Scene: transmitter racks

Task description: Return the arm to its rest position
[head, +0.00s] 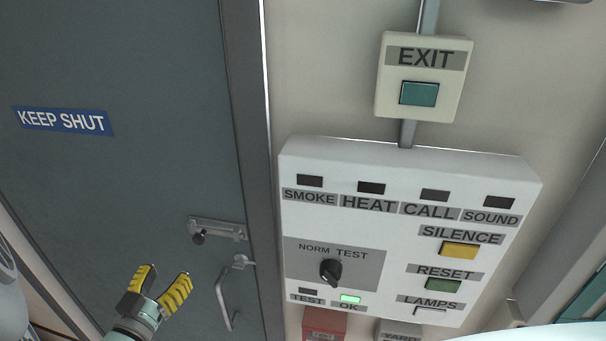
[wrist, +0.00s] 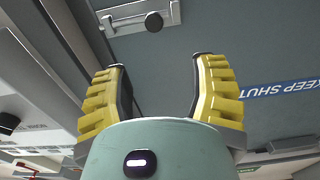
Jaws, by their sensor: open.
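My gripper (head: 164,282) has two yellow ribbed fingers and is at the lower left of the head view, in front of the grey door (head: 140,160). It is open, with nothing between its fingers. In the wrist view my gripper (wrist: 158,80) also shows open and empty, with the door's slide bolt (wrist: 142,17) beyond the fingertips at the top. In the head view the bolt (head: 217,229) sits above and to the right of the fingers. Most of my arm is out of the head view.
A white alarm panel (head: 400,170) with a NORM/TEST knob (head: 331,271) and a lit green OK lamp (head: 350,299) is on the wall at right. An EXIT button box (head: 419,94) is above it. A door handle (head: 227,300) is just right of my gripper. A red box (head: 322,322) is below the panel.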

